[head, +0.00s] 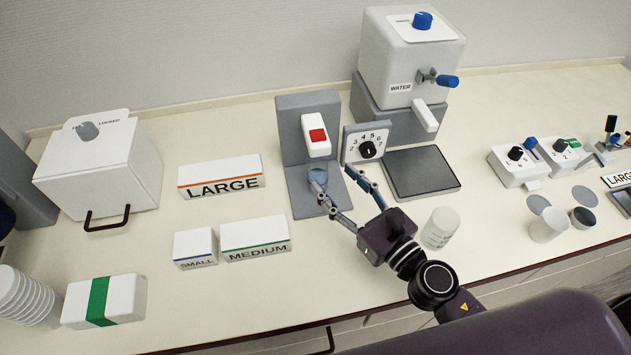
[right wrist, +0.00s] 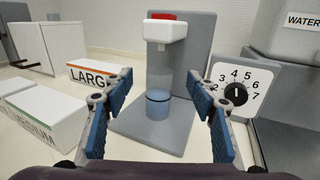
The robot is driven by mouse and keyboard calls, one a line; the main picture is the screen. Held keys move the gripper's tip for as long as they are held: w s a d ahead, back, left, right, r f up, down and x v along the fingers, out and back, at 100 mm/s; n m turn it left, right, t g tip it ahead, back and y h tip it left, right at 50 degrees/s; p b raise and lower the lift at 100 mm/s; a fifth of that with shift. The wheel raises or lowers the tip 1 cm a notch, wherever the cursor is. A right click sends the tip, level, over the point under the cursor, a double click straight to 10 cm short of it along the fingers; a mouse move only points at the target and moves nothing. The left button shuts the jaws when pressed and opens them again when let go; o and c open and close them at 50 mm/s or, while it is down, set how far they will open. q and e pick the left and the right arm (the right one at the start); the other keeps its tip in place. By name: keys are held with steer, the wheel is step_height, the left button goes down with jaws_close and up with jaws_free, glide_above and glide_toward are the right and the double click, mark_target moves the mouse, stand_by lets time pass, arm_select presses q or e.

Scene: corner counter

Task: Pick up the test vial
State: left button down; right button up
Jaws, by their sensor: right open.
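The test vial (right wrist: 158,95) is a clear upright cylinder with blue liquid in its lower part. It stands on the grey stand (right wrist: 185,55), directly under a white head with a red button (right wrist: 163,25). In the head view only part of the vial (head: 318,177) shows, bluish, below the white head. My right gripper (head: 334,182) reaches toward the stand with its fingers spread. In the right wrist view the blue finger pads of my right gripper (right wrist: 160,115) lie left and right of the vial, apart from it and nearer the camera. My left gripper is not in view.
A numbered dial (head: 367,149) and a dark plate (head: 421,172) stand close right of the stand. A water dispenser (head: 410,60) is behind. LARGE (head: 220,178) and MEDIUM (head: 256,238) boxes lie left.

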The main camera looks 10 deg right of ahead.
mark_target(323, 184)
step_height(323, 184, down, 6)
steer(key=b, duration=0.3)
steer(key=shift+s+d+r, duration=0.1)
steer(key=shift+s+r, duration=0.05)
steer(key=shift+r, duration=0.05)
steer(key=shift+w+f, duration=0.15)
steer(key=shift+w, duration=0.1)
steer(key=shift+w+a+r+p, duration=0.3)
steer(key=shift+w+a+p, duration=0.05)
steer(key=shift+w+p, duration=0.1)
steer(key=shift+w+a+f, duration=0.2)
steer(key=shift+w, duration=0.35)
steer(key=p+x, duration=0.2)
steer(key=x, duration=0.2)
steer(key=shift+w+a+r, duration=0.1)
steer(key=shift+w+a, duration=0.05)
steer(key=shift+w, duration=0.35)
jaws_close()
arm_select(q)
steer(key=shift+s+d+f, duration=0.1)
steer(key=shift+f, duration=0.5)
